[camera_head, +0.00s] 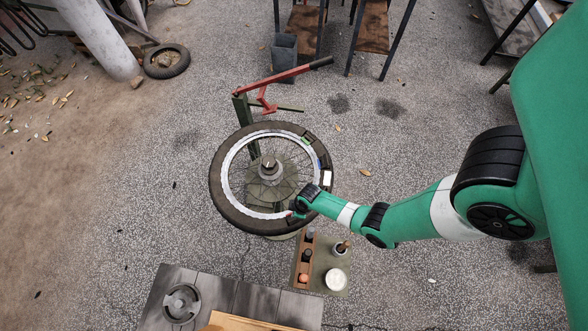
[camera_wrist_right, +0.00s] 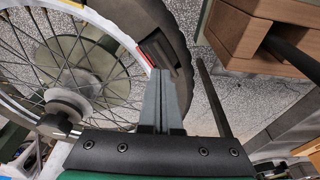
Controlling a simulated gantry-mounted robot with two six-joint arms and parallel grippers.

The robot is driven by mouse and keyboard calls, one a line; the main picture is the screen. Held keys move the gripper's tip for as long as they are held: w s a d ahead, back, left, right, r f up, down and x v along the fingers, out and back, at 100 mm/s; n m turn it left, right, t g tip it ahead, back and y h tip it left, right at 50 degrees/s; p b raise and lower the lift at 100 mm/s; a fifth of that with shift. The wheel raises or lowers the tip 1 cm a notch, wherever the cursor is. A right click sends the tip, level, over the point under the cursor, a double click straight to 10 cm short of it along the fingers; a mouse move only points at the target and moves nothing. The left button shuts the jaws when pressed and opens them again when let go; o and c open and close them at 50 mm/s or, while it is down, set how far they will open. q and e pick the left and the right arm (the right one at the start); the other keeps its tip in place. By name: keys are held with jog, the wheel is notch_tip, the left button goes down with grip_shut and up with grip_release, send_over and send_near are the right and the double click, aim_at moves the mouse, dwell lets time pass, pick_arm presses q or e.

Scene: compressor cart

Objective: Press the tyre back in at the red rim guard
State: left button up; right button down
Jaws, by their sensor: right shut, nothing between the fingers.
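The spoked wheel, with its black tyre (camera_head: 225,205) and pale rim (camera_head: 228,178), lies flat on a stand. The red rim guard (camera_head: 290,214) is at the near right rim, mostly hidden by my right gripper (camera_head: 294,209). In the right wrist view the red rim guard (camera_wrist_right: 146,55) is a thin red edge beside a dark block at the tyre (camera_wrist_right: 150,18). My right gripper (camera_wrist_right: 165,72) is shut and empty, its fingertips at that block; I cannot tell whether they touch. My left gripper is not in view.
Green (camera_head: 306,140) and blue (camera_head: 318,163) marks and a white piece (camera_head: 327,178) sit along the right rim. A red lever (camera_head: 283,77) stands behind the wheel. A wooden rack (camera_head: 304,262) and a white tub (camera_head: 335,279) are in front. Open ground lies left.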

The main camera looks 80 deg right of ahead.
jog(key=shift+f+b, duration=0.45)
jog(key=shift+f, duration=0.15)
jog(key=shift+r, duration=0.1)
jog(key=shift+s+a+f, duration=0.3)
jog(key=shift+a+f, duration=0.05)
jog(key=shift+f, duration=0.05)
dwell(0.5)
jog(key=shift+s+a+f+b, duration=0.25)
jog(key=shift+a+f+b, duration=0.1)
jog(key=shift+f, duration=0.15)
dwell(0.6)
jog(key=shift+s+a+f+b, duration=0.1)
jog(key=shift+a+f+b, duration=0.05)
jog(key=shift+f+b, duration=0.25)
jog(key=shift+s+a+f+b, duration=0.1)
jog(key=shift+f+b, duration=0.2)
jog(key=shift+f, duration=0.2)
dwell(1.1)
jog(key=shift+r, duration=0.1)
notch_tip(320, 180, up, 8)
jog(key=p, duration=0.8)
send_over(298, 222)
jog(key=shift+a, duration=0.45)
